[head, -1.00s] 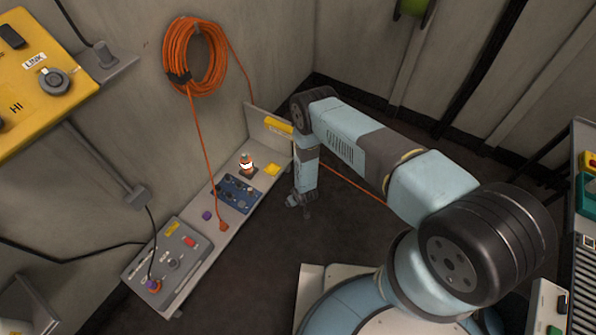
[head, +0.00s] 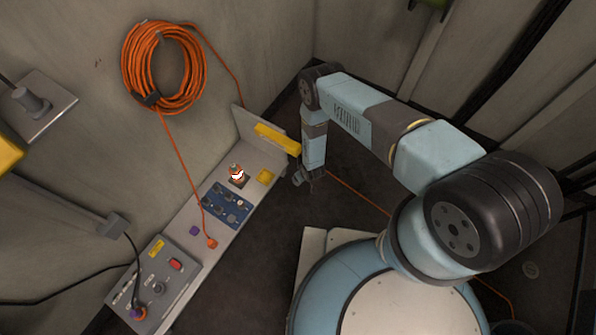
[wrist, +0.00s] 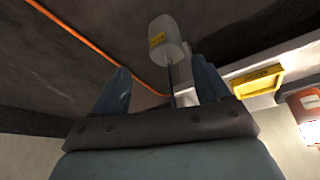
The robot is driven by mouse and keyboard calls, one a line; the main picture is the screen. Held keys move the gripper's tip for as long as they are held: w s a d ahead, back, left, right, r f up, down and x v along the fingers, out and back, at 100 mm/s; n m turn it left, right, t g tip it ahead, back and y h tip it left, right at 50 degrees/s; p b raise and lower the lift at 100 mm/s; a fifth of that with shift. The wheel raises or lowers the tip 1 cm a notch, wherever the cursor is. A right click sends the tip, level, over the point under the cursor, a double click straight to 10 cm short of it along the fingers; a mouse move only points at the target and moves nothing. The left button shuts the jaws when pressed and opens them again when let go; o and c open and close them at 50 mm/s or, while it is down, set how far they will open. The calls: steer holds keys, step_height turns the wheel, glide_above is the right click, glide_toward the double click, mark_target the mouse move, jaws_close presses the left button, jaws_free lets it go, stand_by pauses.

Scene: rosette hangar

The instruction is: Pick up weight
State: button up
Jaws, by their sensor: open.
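My gripper (head: 306,180) hangs at the end of my arm, just right of the shelf's far end. In the wrist view its two blue fingers (wrist: 161,70) are spread apart with nothing clasped between them. A pale rounded block (wrist: 167,42) with a yellow label shows beyond the fingertips, with a thin dark rod running from it down between the fingers. It may be the weight, but I cannot be sure. I cannot make this block out in the head view.
The low shelf (head: 185,228) carries a lit orange-and-white lamp (head: 237,174), a blue panel (head: 227,204), a yellow square (head: 266,177) and a grey control box (head: 153,285). A yellow bar (head: 278,139) is at its far end. An orange cable coil (head: 135,68) hangs on the wall.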

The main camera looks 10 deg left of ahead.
steer(key=shift+x, duration=1)
steer(key=shift+s+a+x, duration=0.15)
steer(key=shift+s+x, duration=0.05)
steer(key=shift+x, duration=1.2)
steer(key=shift+s+a+x, duration=0.15)
steer(key=shift+x, duration=1.25)
jaws_close()
steer(key=shift+w, duration=0.1)
